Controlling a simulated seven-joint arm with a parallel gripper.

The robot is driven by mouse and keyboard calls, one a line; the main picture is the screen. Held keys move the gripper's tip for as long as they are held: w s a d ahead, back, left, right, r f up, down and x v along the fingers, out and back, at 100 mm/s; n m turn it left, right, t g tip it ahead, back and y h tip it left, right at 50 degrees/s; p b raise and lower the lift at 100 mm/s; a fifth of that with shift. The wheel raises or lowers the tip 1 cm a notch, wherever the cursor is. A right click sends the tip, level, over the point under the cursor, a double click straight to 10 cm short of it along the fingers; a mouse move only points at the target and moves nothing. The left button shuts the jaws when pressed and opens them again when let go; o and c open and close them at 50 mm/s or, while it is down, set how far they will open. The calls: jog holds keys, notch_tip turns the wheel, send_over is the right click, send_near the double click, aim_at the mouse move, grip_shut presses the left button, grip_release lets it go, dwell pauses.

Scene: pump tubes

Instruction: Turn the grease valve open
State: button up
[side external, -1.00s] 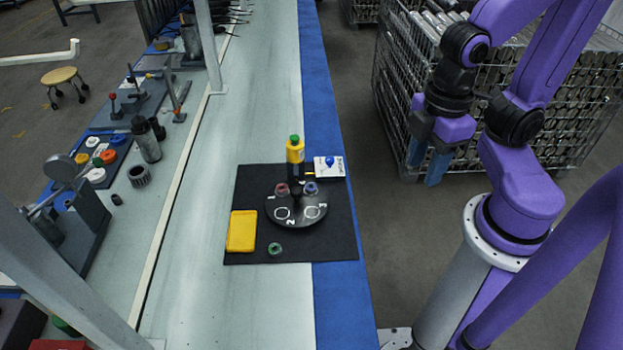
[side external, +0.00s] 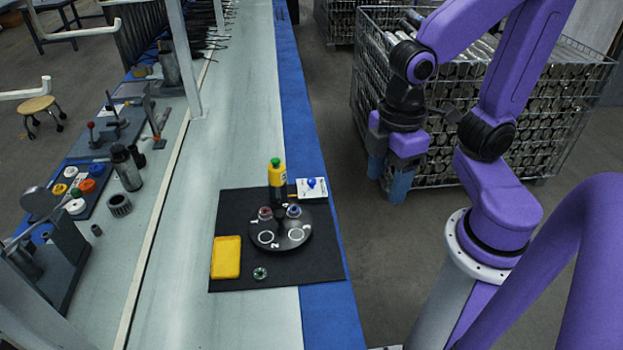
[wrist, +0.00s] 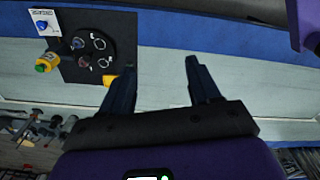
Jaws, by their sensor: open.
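A small white plate (side external: 311,193) with a blue knob (side external: 311,183) lies at the far right corner of the black mat. It looks like the grease valve, but its lettering is too small to read. The blue knob also shows at the upper left of the wrist view (wrist: 42,24). My gripper (side external: 387,188) hangs to the right of the bench, apart from the plate. In the wrist view its two fingers (wrist: 160,72) are spread with nothing between them.
A black round fixture (side external: 280,240) with red and blue topped parts stands on the black mat (side external: 320,262). A yellow bottle with a green cap (side external: 277,170) stands beside the plate. A yellow tray (side external: 226,258) and a small green ring (side external: 260,273) are nearer. A wire basket (side external: 470,150) stands behind my arm.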

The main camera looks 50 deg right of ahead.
jog(key=w+d+f+m, duration=0.1)
jog(key=w+f, duration=0.1)
jog(key=w, duration=0.7)
jog(key=w+d+f, duration=0.2)
jog(key=w, duration=0.7)
jog(key=w+d+f+m, duration=0.1)
jog(key=w+f, duration=0.2)
jog(key=w, duration=0.6)
jog(key=m, duration=0.1)
send_over(312, 180)
notch_tip(312, 180, down, 13)
notch_tip(312, 180, down, 17)
jog(key=shift+a, duration=0.1)
jog(key=c, duration=1.1)
